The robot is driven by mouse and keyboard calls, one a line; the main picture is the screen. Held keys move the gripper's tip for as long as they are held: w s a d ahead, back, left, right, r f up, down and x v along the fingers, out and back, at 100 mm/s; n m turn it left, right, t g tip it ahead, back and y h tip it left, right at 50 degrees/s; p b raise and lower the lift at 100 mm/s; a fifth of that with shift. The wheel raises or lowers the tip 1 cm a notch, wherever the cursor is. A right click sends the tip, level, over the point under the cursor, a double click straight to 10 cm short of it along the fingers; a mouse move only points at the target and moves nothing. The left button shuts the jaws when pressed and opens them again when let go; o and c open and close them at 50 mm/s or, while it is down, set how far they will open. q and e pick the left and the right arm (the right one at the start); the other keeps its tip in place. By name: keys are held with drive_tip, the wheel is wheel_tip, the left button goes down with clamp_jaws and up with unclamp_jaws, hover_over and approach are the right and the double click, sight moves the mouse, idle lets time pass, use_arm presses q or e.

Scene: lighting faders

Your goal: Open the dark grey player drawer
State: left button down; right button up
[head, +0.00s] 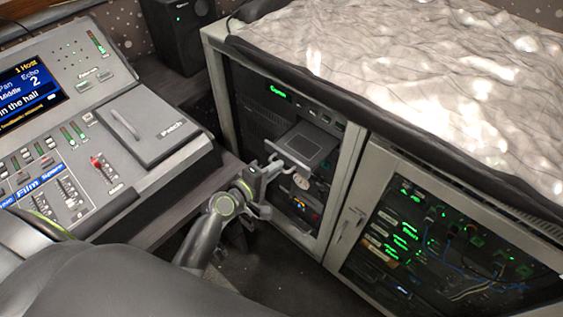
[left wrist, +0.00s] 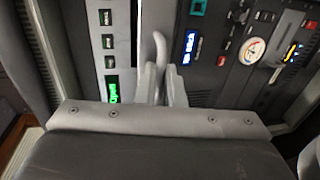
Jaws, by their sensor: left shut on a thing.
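The dark grey player drawer (head: 304,147) stands out from the rack in the cabinet, and its flat top with a square outline shows in the head view. A pale bar handle (head: 288,163) is on its front. My left gripper (head: 268,171) is at this handle, shut on it. In the left wrist view the two fingers (left wrist: 161,85) close on the curved light grey handle (left wrist: 160,46). How far the drawer reaches back inside the rack is hidden. My right gripper is not in view.
A second glazed rack (head: 440,240) with green lights is further right. The lighting desk (head: 150,130) is at the left. A dark speaker (head: 178,35) stands behind. A shiny cloth (head: 420,60) covers the cabinet top.

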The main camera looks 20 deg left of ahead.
use_arm(q)
drive_tip(key=shift+w, duration=0.1)
drive_tip(key=c, duration=1.5)
unclamp_jaws()
drive_tip(key=shift+c, duration=0.2)
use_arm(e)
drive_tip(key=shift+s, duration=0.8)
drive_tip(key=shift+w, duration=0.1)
